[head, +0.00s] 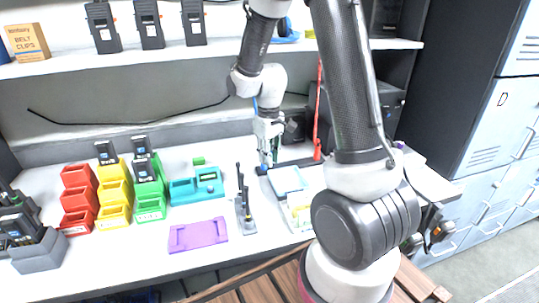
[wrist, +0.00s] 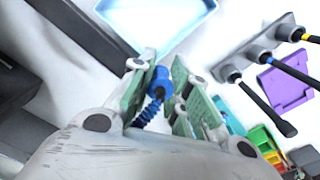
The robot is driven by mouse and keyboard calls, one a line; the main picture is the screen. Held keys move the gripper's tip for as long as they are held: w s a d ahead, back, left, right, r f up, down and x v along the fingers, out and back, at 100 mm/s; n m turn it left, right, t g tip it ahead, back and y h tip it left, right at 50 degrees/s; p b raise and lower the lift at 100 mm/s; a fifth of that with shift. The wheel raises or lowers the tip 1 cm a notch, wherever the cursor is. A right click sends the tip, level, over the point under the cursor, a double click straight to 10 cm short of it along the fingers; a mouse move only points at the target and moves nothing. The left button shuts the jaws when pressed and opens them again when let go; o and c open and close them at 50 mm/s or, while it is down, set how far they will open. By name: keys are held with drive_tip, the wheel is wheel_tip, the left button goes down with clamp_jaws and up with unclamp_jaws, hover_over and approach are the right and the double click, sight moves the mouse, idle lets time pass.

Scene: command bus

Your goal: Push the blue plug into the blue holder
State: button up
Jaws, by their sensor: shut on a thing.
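My gripper (head: 267,158) is above the right part of the white worktop, beside a shallow light-blue tray (head: 287,180). In the wrist view my gripper (wrist: 160,78) has its green-padded fingers shut on a blue plug (wrist: 158,82) with a coiled blue cord. The plug's far end points towards the blue-rimmed tray (wrist: 112,20). A teal-blue holder (head: 196,188) stands left of my gripper; it shows partly in the wrist view (wrist: 233,123). I cannot tell for certain which thing is the blue holder.
A grey stand (head: 245,215) with upright antennas is left of the tray. A purple plate (head: 198,235) lies at the front. Red (head: 77,200), yellow (head: 115,192) and green (head: 150,203) bins stand at left. A shelf with radios (head: 150,25) runs above.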

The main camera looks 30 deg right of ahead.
drive_tip(key=w, duration=0.1)
drive_tip(key=w+f, duration=0.1)
drive_tip(key=w, duration=0.1)
drive_tip(key=w+d, duration=0.1)
drive_tip(key=w, duration=0.1)
drive_tip(key=shift+w+f, duration=0.1)
drive_tip(key=shift+f, duration=0.05)
drive_tip(key=shift+w+d+f, duration=0.2)
drive_tip(key=shift+w+f, duration=0.3)
drive_tip(key=shift+f, duration=0.05)
drive_tip(key=shift+f, duration=1.15)
idle(1.6)
drive_tip(key=o, duration=0.9)
